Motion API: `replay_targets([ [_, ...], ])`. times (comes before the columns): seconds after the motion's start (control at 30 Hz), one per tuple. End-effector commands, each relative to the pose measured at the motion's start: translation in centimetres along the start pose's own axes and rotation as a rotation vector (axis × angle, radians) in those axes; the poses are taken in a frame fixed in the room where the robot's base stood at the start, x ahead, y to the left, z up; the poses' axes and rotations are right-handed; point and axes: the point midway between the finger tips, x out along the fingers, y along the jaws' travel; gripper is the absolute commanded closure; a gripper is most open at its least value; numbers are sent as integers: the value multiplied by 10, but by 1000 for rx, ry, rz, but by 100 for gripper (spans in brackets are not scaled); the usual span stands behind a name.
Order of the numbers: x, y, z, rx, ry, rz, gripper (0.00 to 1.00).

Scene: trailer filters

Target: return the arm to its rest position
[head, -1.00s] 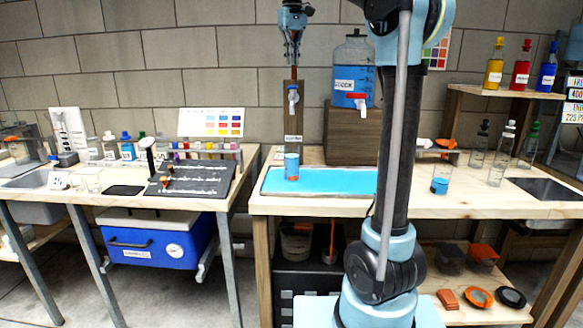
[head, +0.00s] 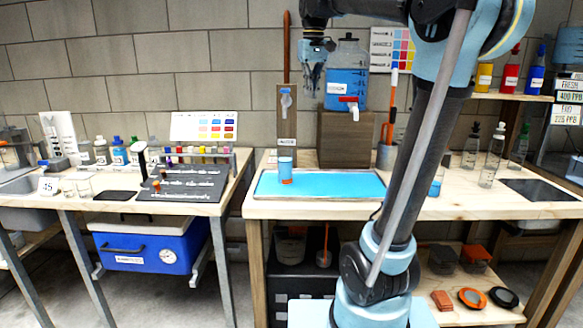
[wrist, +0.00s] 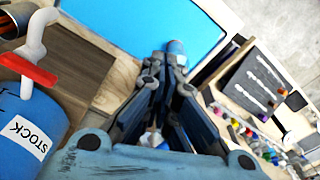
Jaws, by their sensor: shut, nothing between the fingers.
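My gripper (head: 312,82) hangs fingers down in the head view, just left of the blue stock tank (head: 345,90) and above the bench. It is shut and empty. In the wrist view my gripper (wrist: 174,60) shows its fingers together, with nothing between them. My arm rises from its base at the lower right and bends over to the left. The tank's label reads STOCK in the wrist view (wrist: 25,140), beside the gripper on the left.
Clear bottles (head: 490,155) stand at the right of the bench. A dark rack board (head: 190,187) lies on the left table.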

Motion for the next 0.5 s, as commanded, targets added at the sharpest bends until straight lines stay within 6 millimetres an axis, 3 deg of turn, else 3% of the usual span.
replay_targets([
  [0.5, 156, 35, 143, 158, 65, 17, 100],
])
